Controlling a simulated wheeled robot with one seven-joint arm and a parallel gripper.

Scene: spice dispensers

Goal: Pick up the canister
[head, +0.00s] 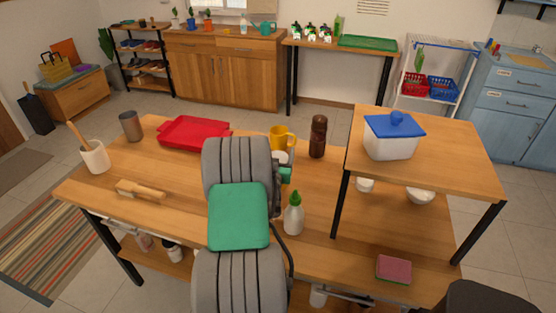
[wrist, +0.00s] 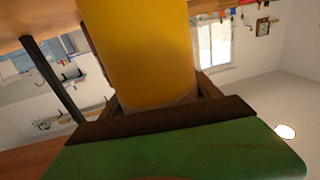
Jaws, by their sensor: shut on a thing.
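A smooth yellow cylinder, which I take as the canister (wrist: 143,50), fills the middle of the wrist view. My gripper (wrist: 158,98) is shut on it, with dark fingers at both sides of its pale-edged end. In the head view my gripper (head: 285,175) is mostly hidden behind my arm, with only a green part showing. A yellow mug-like thing with a loop handle (head: 281,136) shows just beyond it. I cannot tell whether this is the held cylinder. A small white rounded thing (head: 279,157) shows between them, partly hidden.
A brown mill (head: 318,137) stands right of the yellow thing, and a green-tipped bottle (head: 294,215) stands nearer. A red tray (head: 194,133) lies left. A raised stand (head: 450,160) at right bears a blue-lidded box (head: 391,143).

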